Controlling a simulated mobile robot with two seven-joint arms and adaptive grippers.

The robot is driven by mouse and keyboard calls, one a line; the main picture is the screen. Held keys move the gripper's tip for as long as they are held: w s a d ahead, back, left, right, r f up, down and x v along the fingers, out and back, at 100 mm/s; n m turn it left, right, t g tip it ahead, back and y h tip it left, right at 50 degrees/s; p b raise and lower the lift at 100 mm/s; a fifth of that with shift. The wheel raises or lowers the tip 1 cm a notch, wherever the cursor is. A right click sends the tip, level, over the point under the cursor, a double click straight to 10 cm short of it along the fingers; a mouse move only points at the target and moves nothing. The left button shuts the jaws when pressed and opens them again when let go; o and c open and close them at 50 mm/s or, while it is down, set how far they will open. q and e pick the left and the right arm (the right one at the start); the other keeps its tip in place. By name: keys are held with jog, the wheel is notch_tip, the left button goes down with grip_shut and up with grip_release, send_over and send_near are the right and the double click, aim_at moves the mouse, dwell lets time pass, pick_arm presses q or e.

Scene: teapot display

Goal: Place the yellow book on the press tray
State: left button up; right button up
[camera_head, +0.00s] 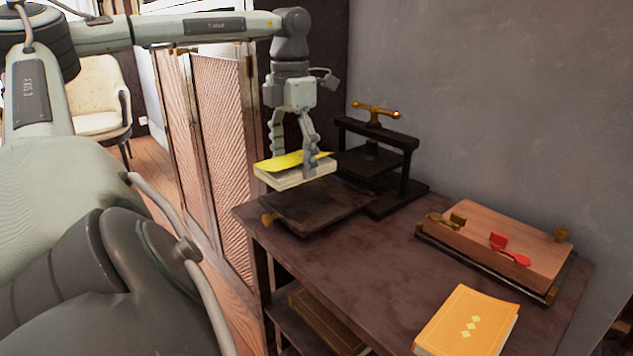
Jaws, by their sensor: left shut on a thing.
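A book with a bright yellow cover and cream pages (285,177) is held in my left gripper (296,160), which comes down from above and is shut on it. The fingers hide part of the cover. The dark press tray (318,208), with a brass knob at its front left, lies on the table just below the book. The book appears to be above the tray's back left part, though the size of the gap is hard to tell. The black press (376,150) with a brass handle stands behind the tray. My right gripper is not in view.
An orange-yellow book with diamond marks (468,322) lies at the table's front right. A wooden board (515,242) with red and brass pieces is at the right. The table middle (380,260) is clear. A folding screen (222,140) stands close at left.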

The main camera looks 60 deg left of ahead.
pick_arm(q)
jog(key=p, duration=0.1)
send_over(316, 199)
notch_tip(316, 199, down, 3)
jog(key=shift+d+f, duration=0.1)
notch_tip(316, 199, down, 4)
jog(key=shift+r, duration=0.15)
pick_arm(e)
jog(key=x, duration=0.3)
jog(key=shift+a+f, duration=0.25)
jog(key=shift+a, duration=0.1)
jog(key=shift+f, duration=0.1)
pick_arm(q)
jog(key=o, duration=0.9)
jog(key=shift+c, duration=0.2)
jog(key=o, duration=0.4)
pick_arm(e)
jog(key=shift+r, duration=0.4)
